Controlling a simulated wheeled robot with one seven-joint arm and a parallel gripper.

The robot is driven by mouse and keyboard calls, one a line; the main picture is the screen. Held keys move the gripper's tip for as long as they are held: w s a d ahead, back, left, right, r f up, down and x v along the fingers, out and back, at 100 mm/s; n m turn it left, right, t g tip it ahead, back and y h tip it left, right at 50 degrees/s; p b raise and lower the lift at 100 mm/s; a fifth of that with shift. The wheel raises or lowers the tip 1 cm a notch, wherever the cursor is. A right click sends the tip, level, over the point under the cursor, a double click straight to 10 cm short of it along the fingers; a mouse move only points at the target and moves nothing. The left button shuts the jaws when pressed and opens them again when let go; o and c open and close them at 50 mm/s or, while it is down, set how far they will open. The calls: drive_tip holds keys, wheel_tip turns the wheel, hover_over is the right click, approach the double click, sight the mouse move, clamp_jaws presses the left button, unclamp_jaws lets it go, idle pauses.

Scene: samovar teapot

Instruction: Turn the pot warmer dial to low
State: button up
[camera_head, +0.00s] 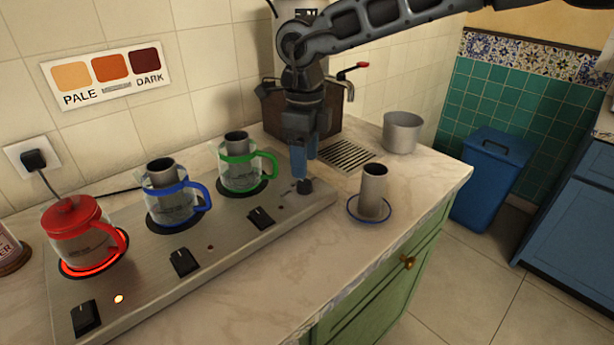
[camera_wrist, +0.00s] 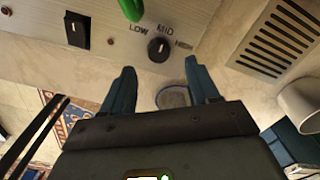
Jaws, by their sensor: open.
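The pot warmer (camera_head: 225,230) is a long metal hotplate panel on the counter. Its dial (camera_head: 305,186) is a small black round knob at the panel's right end. In the wrist view the dial (camera_wrist: 158,49) sits below the printed words LOW, MID and HIGH, and its pale mark appears to point toward MID. My gripper (camera_head: 305,168) points down just above the dial, its blue fingers apart and empty. In the wrist view both fingers (camera_wrist: 160,78) show open, with the dial ahead of and between their tips. I cannot tell whether a finger touches it.
Red (camera_head: 80,232), blue (camera_head: 172,203) and green-handled (camera_head: 242,172) pots stand on the hotplates; the red one's ring glows. Black rocker switches (camera_head: 184,262) line the front. A metal cup on a blue-rimmed saucer (camera_head: 354,211) stands right of the dial. The samovar (camera_head: 328,110) is behind my gripper.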

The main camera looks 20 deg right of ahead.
sight(304, 182)
drive_tip(key=shift+a+f, duration=0.1)
drive_tip(key=shift+f, duration=2.5)
drive_tip(key=shift+c, duration=0.4)
drive_tip(key=c, duration=0.9)
drive_tip(key=shift+c, duration=0.2)
drive_tip(key=shift+n, duration=0.4)
drive_tip(key=n, duration=0.4)
drive_tip(key=shift+n, duration=0.4)
drive_tip(key=n, duration=0.6)
drive_tip(key=shift+n, duration=0.3)
